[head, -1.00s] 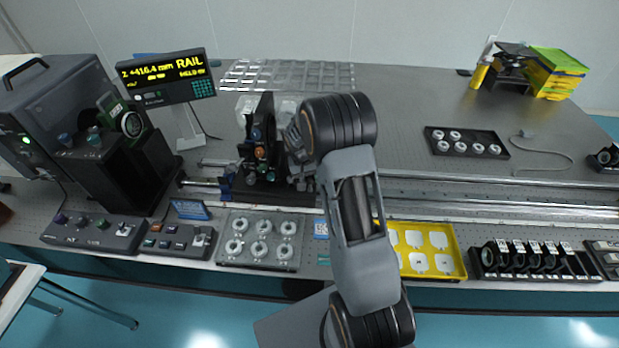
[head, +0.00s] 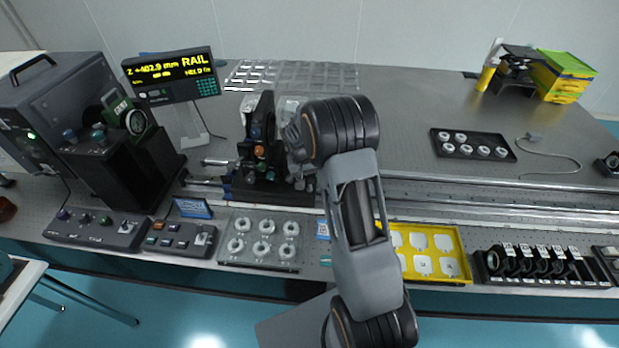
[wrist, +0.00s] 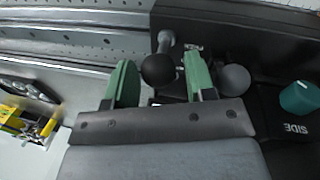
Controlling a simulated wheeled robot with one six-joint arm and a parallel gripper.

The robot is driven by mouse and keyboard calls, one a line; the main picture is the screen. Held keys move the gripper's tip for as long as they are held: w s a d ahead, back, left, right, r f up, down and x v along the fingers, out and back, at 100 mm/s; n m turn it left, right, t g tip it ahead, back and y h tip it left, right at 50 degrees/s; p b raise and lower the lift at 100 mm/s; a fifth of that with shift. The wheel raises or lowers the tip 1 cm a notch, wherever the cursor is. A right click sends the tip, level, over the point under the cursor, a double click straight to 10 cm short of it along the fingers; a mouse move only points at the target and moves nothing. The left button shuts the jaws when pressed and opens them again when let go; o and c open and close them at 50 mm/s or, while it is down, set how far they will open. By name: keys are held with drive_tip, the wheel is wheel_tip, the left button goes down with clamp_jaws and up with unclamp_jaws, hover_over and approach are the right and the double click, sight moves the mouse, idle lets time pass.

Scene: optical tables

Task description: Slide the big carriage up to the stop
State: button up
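The big carriage is a tall black mount (head: 258,140) with knobs, on a dark base (head: 275,194) across the rail. A small blue part (head: 227,184) sits at the base's left end; I cannot tell whether it is the stop. In the wrist view my gripper (wrist: 160,78) has two green fingers apart, one on each side of a black ball knob (wrist: 159,70) on a metal stem. Gaps show between knob and fingers. A grey ball (wrist: 234,78) and a teal knob (wrist: 299,97) lie to the right.
The rail (head: 480,200) runs right, clear beyond my arm. A display (head: 170,75) reads +402.9 mm, RAIL. In front lie a tray of ring parts (head: 258,267), a yellow tray (head: 463,262) and control boxes (head: 95,229). A black instrument (head: 110,170) stands left.

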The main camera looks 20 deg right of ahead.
drive_tip(key=shift+o, duration=0.7)
drive_tip(key=shift+d, duration=0.1)
wheel_tip(320, 180, up, 14)
drive_tip(key=a+b, duration=0.2)
drive_tip(key=shift+w+a+f, duration=0.25)
drive_tip(key=shift+w+a, duration=0.05)
drive_tip(key=shift+w, duration=0.1)
drive_tip(key=s+a+r+n+t, duration=0.1)
drive_tip(key=s+a, duration=0.1)
drive_tip(key=s, duration=0.5)
drive_tip(key=s+a+r+n+t+y, duration=0.1)
drive_tip(key=s+a+r+t, duration=0.1)
drive_tip(key=s, duration=0.6)
drive_tip(key=s+a+r+n+t+y, duration=0.1)
drive_tip(key=s+a+t, duration=0.1)
drive_tip(key=s, duration=0.5)
drive_tip(key=shift+s+a+r+n, duration=0.3)
drive_tip(key=shift+s+r, duration=0.05)
drive_tip(key=shift+s, duration=0.05)
